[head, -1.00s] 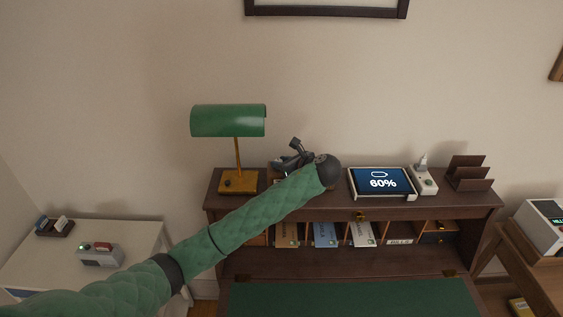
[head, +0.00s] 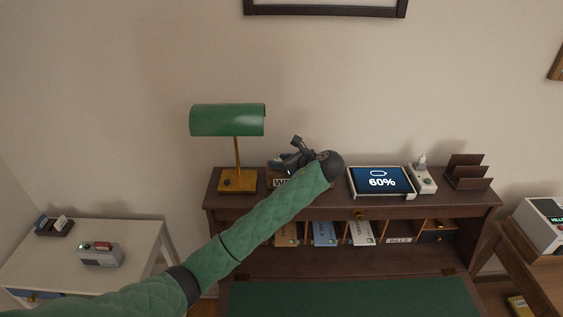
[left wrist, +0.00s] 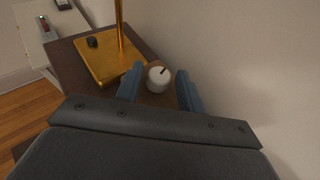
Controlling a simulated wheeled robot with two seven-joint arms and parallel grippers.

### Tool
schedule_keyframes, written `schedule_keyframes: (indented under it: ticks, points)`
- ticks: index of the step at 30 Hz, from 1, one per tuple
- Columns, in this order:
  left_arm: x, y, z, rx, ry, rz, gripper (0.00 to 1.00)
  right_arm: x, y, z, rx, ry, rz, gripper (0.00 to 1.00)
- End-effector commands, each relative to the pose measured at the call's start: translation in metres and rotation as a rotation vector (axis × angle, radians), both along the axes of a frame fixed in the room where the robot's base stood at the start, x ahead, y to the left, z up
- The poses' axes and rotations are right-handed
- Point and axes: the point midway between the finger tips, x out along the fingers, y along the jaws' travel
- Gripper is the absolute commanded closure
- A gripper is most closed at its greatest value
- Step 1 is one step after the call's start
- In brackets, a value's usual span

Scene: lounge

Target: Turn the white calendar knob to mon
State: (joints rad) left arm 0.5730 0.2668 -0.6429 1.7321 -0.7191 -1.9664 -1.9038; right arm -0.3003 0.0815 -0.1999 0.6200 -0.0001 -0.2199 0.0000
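The white calendar knob (left wrist: 159,79) shows in the left wrist view as a round white cap with a dark pointer mark. My left gripper (left wrist: 160,88) is open, with one blue-grey finger on each side of the knob; small gaps seem to show, and I cannot tell whether either finger touches it. In the head view the left gripper (head: 288,160) is over the desk's top shelf, right of the lamp. The calendar (head: 280,182) is mostly hidden behind my arm and hand; only light letters beginning with "W" show. My right gripper is not in view.
A green lamp (head: 228,120) with a brass base (left wrist: 103,58) stands close to the left of the gripper. A tablet reading 60% (head: 381,181) lies to the right on the shelf (head: 440,203). The wall is close behind.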

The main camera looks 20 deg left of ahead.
Motion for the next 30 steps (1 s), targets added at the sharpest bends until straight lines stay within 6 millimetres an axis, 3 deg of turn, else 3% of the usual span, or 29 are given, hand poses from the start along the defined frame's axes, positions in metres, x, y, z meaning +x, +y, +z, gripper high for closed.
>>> schedule_keyframes:
  ticks: [12,18,30]
  points:
    - [-0.002,-0.004,-0.001,0.000,0.001,0.000,0.51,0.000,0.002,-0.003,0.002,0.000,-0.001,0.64]
    - [-0.013,-0.026,0.006,-0.003,0.000,-0.001,0.51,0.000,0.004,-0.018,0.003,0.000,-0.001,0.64]
    - [-0.029,-0.058,0.024,-0.002,0.002,-0.001,0.51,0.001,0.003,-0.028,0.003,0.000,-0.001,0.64]
